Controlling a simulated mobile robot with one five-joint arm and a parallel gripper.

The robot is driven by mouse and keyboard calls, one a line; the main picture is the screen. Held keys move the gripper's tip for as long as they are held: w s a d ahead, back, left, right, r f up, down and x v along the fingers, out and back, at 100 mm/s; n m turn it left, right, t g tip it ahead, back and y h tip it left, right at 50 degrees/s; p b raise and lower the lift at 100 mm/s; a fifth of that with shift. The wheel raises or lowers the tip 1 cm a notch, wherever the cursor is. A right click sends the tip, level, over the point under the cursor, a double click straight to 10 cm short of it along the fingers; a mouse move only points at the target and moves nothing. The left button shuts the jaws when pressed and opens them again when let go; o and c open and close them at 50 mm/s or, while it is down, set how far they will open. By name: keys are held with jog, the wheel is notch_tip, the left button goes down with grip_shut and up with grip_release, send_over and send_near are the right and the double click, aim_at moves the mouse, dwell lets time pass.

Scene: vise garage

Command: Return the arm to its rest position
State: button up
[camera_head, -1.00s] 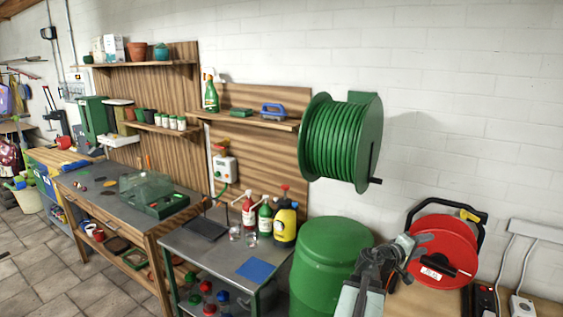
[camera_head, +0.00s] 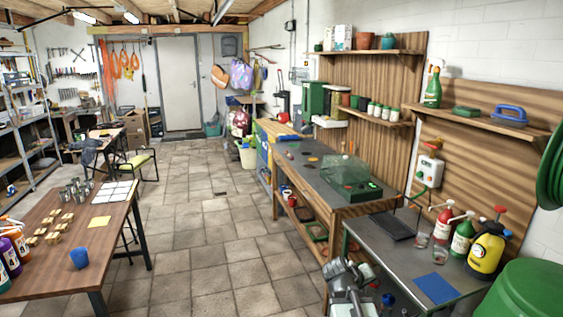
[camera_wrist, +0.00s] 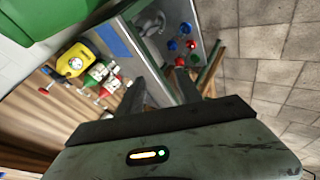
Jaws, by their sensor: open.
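My gripper (camera_wrist: 161,88) shows in the wrist view with its two dark fingers apart and nothing between them. In the head view my arm and gripper (camera_head: 350,278) are at the bottom, right of centre, in front of the grey metal table (camera_head: 400,262). The fingertips are too small to make out clearly there. In the wrist view the fingers point toward the metal table and its lower shelf, where several red and blue round things (camera_wrist: 184,44) lie. No contact with anything shows.
A wooden workbench (camera_head: 325,200) stands behind the metal table, which bears a yellow sprayer (camera_head: 487,250) and a blue pad (camera_head: 436,288). A green barrel (camera_head: 530,292) is at the lower right. A wooden table (camera_head: 75,235) stands left. The tiled floor (camera_head: 210,225) between is clear.

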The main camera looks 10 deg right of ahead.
jog(key=a+f+g+y, duration=0.1)
jog(key=a+f+y, duration=0.3)
jog(key=a, duration=1.1)
jog(key=s+a+f+g+y, duration=0.3)
jog(key=s+a+f, duration=0.1)
jog(key=s+a, duration=0.4)
jog(key=shift+s+a+f+g+y, duration=0.2)
jog(key=shift+a+g+y, duration=0.2)
jog(key=shift+a, duration=0.5)
jog(key=shift+d, duration=0.1)
jog(key=shift+c, duration=0.6)
